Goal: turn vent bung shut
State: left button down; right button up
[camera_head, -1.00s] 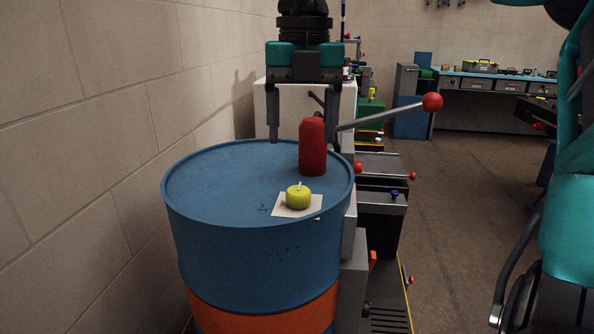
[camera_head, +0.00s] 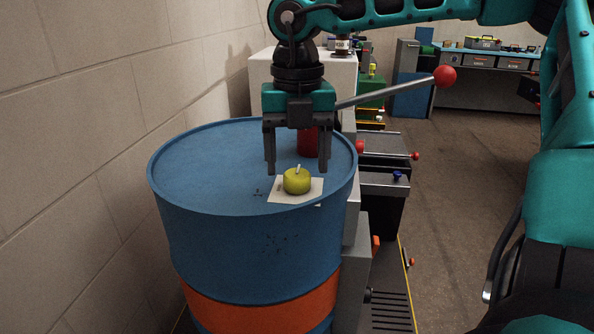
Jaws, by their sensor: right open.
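The vent bung looks like a yellow-green round knob (camera_head: 296,181) with a small pale pointer on top. It sits on a white card (camera_head: 312,189) on the lid of a blue drum (camera_head: 205,170). My right gripper (camera_head: 298,170) is open and points down, its fingers above or behind the bung. I cannot tell whether the fingers touch anything. A red can (camera_head: 308,143) stands on the lid behind the gripper and is partly hidden by it. My left gripper is not in view.
A lever with a red ball (camera_head: 444,76) sticks out to the right behind the drum. A grey machine (camera_head: 385,185) stands right of the drum. A block wall (camera_head: 80,130) is close on the left. The left part of the lid is clear.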

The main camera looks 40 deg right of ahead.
jog(key=shift+f, duration=1.2)
jog(key=shift+c, duration=0.5)
jog(key=c, duration=1)
jog(key=shift+o, duration=0.2)
